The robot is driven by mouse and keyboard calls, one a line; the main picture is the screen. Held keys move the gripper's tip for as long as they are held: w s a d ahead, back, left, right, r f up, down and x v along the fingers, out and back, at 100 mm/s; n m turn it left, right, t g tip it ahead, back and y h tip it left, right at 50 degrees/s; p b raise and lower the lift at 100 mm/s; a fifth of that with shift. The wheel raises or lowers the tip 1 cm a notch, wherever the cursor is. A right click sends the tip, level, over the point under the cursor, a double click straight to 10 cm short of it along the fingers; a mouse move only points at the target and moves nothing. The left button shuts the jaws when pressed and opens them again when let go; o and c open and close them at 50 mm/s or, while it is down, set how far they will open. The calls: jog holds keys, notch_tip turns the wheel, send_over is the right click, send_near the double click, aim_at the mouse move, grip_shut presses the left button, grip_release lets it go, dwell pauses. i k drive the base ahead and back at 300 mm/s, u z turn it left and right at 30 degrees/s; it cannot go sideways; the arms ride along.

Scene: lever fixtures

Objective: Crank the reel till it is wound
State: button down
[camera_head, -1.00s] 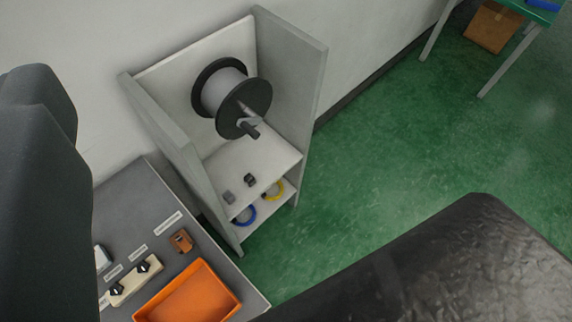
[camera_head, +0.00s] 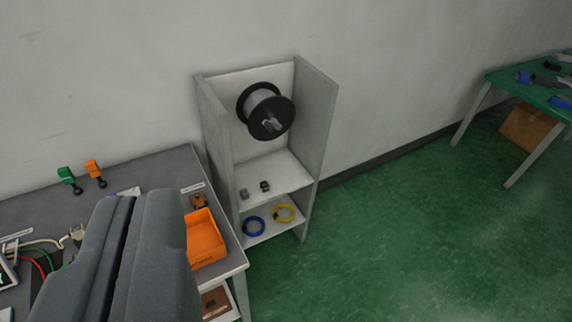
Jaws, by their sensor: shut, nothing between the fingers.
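The reel (camera_head: 266,111) is a black-flanged spool with a pale grey drum, mounted on the back panel inside an open grey cabinet. Its crank handle (camera_head: 270,125) sticks out from the front flange. It is small, and its exact angle is hard to read. My gripper (camera_head: 138,205) is at the lower left, its dark grey fingers together and empty. It shows in front of the grey table, to the left of and below the reel in the picture, apart from the crank. It hides part of the table.
The cabinet's side panels (camera_head: 315,120) flank the reel. An orange bin (camera_head: 205,240) stands on the grey table (camera_head: 150,172). Green floor (camera_head: 400,230) is clear to the right; a green table stands beyond.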

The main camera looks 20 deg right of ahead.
aim_at(267, 114)
jog(key=z, duration=0.45)
jog(key=i, duration=1.65)
jog(key=u, duration=0.55)
